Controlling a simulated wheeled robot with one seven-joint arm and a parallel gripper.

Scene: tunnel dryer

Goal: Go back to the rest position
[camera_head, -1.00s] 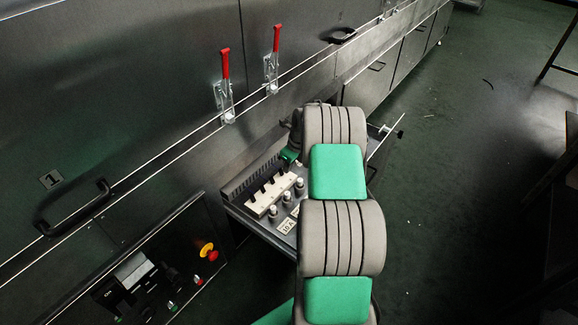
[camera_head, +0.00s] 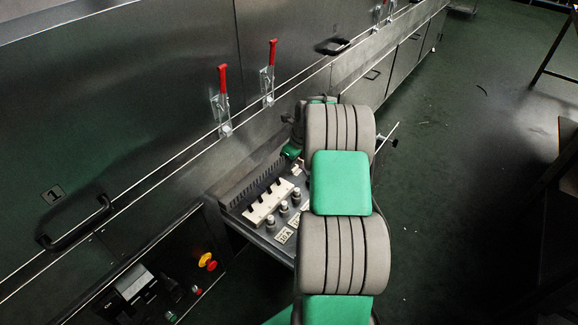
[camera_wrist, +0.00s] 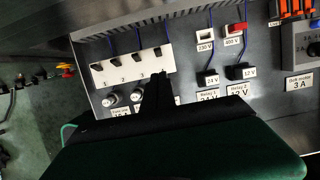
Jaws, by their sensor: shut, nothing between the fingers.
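My gripper (camera_wrist: 160,88) shows in the wrist view as dark shut fingers with nothing between them. It is over the open electrical drawer, in front of a white switch block (camera_wrist: 133,66) with several black levers. In the head view my arm hides the gripper's fingertips. The drawer (camera_head: 262,238) sticks out from the machine, and the white switch block (camera_head: 269,202) in it lies left of my arm.
Round fuse caps (camera_wrist: 111,100) and relays labelled 24 V and 12 V (camera_wrist: 241,72) sit near the gripper. A control panel with a red-yellow emergency button (camera_head: 208,262) is at lower left. Red-handled clamps (camera_head: 223,95) are on the machine doors. Green floor (camera_head: 440,190) is free at right.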

